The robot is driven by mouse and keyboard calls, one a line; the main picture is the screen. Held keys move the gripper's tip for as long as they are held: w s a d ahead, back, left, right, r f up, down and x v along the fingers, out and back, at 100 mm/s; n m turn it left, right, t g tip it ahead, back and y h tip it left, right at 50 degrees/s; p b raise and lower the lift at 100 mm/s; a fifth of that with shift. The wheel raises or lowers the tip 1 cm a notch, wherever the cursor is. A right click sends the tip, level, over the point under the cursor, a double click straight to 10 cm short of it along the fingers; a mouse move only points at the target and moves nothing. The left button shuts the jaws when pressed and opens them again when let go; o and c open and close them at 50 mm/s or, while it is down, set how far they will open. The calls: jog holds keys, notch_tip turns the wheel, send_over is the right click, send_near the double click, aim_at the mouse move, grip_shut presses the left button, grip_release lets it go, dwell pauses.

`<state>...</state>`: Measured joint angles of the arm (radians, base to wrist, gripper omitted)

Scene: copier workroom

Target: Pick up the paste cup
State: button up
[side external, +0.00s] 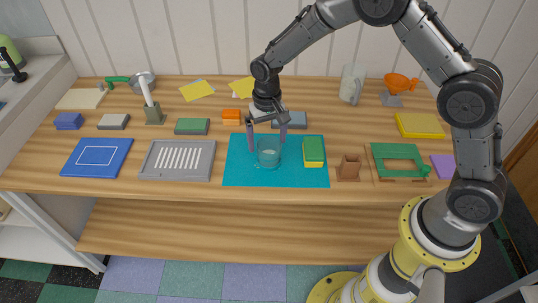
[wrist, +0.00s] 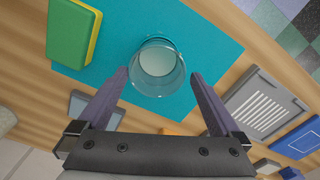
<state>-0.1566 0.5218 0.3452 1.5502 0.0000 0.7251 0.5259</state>
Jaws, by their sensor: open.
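The paste cup (side external: 268,155) is a clear round cup standing upright on the teal mat (side external: 293,177). In the wrist view the cup (wrist: 158,66) shows from above, with a pale bottom, on the same mat (wrist: 205,40). My gripper (side external: 266,144) is open and pointing down over the cup, its purple-grey fingers to the left and right of it in the side view. In the wrist view the gripper's fingertips (wrist: 159,74) lie on either side of the cup, with gaps visible. I cannot tell exactly how far the fingertips reach down beside it.
A green and yellow sponge-like block (side external: 313,151) lies on the mat right of the cup. A grey slotted tray (side external: 178,160) stands left of the mat. A blue-grey block (side external: 289,120) lies behind the mat, with an orange block (side external: 231,116) to its left.

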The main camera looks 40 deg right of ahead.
aim_at(269, 152)
jog(key=shift+s+d+f, duration=0.1)
jog(key=shift+s+f, duration=0.05)
jog(key=shift+f, duration=1.25)
jog(key=shift+s+d+f, duration=0.1)
jog(key=shift+f, duration=1.25)
jog(key=c, duration=1.2)
jog(key=shift+c, duration=0.2)
jog(key=shift+r, duration=0.1)
